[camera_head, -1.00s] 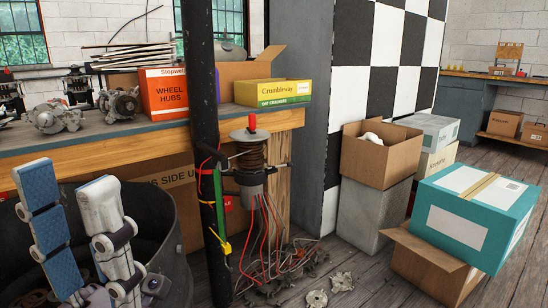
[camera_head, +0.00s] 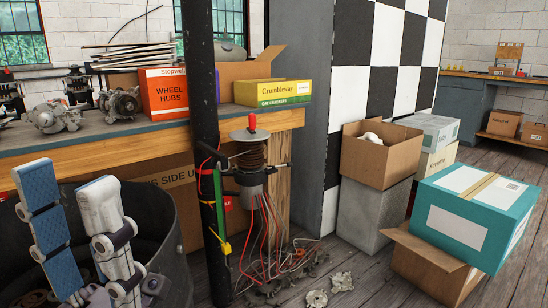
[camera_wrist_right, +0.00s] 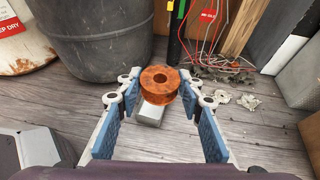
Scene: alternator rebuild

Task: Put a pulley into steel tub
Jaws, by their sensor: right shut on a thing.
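The pulley (camera_wrist_right: 160,83), a copper-orange grooved ring with a centre hole, sits between the fingertips of my right gripper (camera_wrist_right: 160,98) in the right wrist view. The right gripper is shut on it and holds it above the wooden floor. A dark grey round tub, the steel tub (camera_head: 172,262), stands at lower left in the head view; its outer wall also shows at upper left in the right wrist view (camera_wrist_right: 92,45), beyond the pulley. My left gripper (camera_head: 66,180) is open and empty, in front of the tub's opening in the head view. The tub's floor is mostly hidden.
A black post (camera_head: 206,130) stands beside the tub, with a red-wired coil unit (camera_head: 251,165) next to it. A workbench (camera_head: 150,139) with boxes and alternator parts runs behind. Cartons, including a teal box (camera_head: 470,215), stand at right.

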